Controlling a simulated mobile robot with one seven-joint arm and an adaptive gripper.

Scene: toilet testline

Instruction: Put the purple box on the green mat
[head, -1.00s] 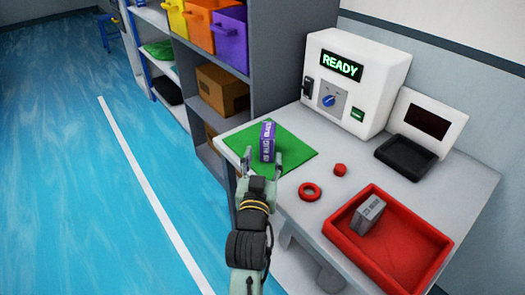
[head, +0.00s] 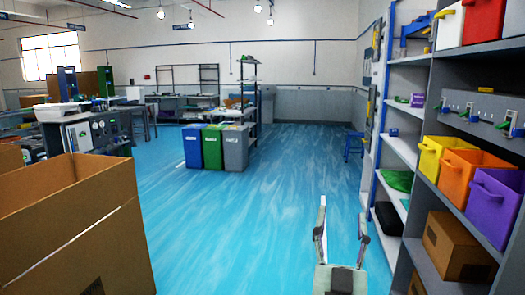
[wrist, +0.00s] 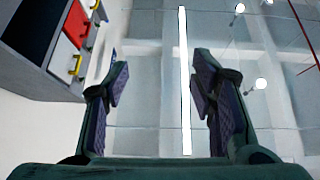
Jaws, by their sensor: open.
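My gripper (head: 342,222) is raised in front of the head camera at the lower right of the middle, with its fingers pointing up. In the wrist view the gripper (wrist: 160,85) is open, with nothing between its fingers and the ceiling behind them. The small purple box and the green mat on the worktable are in neither present view. I cannot tell how the box stands now.
Shelves on the right hold yellow, orange and purple bins (head: 494,205) and a brown carton (head: 460,245). A large open carton (head: 70,230) stands at the left. Blue, green and grey waste bins (head: 212,148) stand ahead. The blue floor (head: 240,230) between is clear.

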